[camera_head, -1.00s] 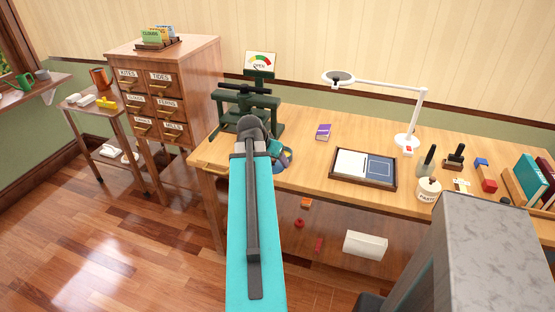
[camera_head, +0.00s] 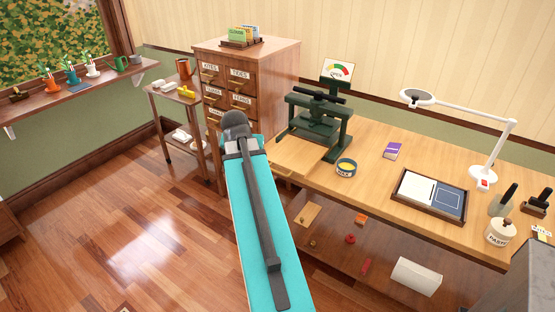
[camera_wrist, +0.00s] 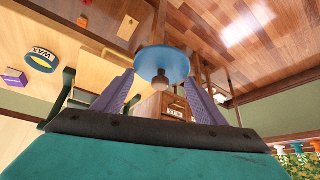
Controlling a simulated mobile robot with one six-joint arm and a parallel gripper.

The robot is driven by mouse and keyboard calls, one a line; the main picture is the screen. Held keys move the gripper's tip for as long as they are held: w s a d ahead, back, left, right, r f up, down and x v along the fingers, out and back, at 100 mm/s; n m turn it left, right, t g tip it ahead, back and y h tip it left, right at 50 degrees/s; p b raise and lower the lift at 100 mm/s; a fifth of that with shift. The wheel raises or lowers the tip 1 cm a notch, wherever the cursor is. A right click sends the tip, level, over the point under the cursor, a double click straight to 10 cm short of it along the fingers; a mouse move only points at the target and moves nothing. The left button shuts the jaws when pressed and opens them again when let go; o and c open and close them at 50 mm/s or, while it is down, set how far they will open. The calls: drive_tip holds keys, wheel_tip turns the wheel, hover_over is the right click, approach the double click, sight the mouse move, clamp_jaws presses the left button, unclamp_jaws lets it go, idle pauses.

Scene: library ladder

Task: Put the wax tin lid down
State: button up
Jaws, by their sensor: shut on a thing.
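The wax tin lid (camera_wrist: 175,62) is a round blue disc with a brown knob. In the wrist view my gripper (camera_wrist: 161,85) is shut on it, with the two purple-grey fingers on either side of the knob. In the head view the lid and fingers are hidden behind my teal arm. The open wax tin (camera_head: 346,169), dark blue with yellow wax inside, stands on the wooden bench (camera_head: 375,150) near its left end. It also shows in the wrist view (camera_wrist: 42,61), apart from the lid.
A green press (camera_head: 318,124) stands behind the tin, beside a drawer cabinet (camera_head: 270,75). A purple box (camera_head: 392,150), a framed tray (camera_head: 399,194) and a white lamp (camera_head: 483,177) are farther right. Bare bench top lies around the tin. A small trolley (camera_head: 172,98) stands left.

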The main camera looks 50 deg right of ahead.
drive_tip(key=w+a+r+n+t+y, duration=0.1)
drive_tip(key=w+a+n, duration=0.3)
drive_tip(key=a, duration=1)
drive_tip(key=w+a+r+n+t+y, duration=0.1)
drive_tip(key=w+a+r+n, duration=0.3)
drive_tip(key=a, duration=1.1)
drive_tip(key=w+a+r+n+t+y, duration=0.1)
drive_tip(key=w+a+r+n+y, duration=0.1)
drive_tip(key=w+a, duration=0.6)
drive_tip(key=a+n+y, duration=0.1)
drive_tip(key=a, duration=0.6)
drive_tip(key=shift+a+r+n, duration=0.25)
drive_tip(key=shift+r+n, duration=0.05)
drive_tip(key=shift+n, duration=0.1)
drive_tip(key=shift+d, duration=0.1)
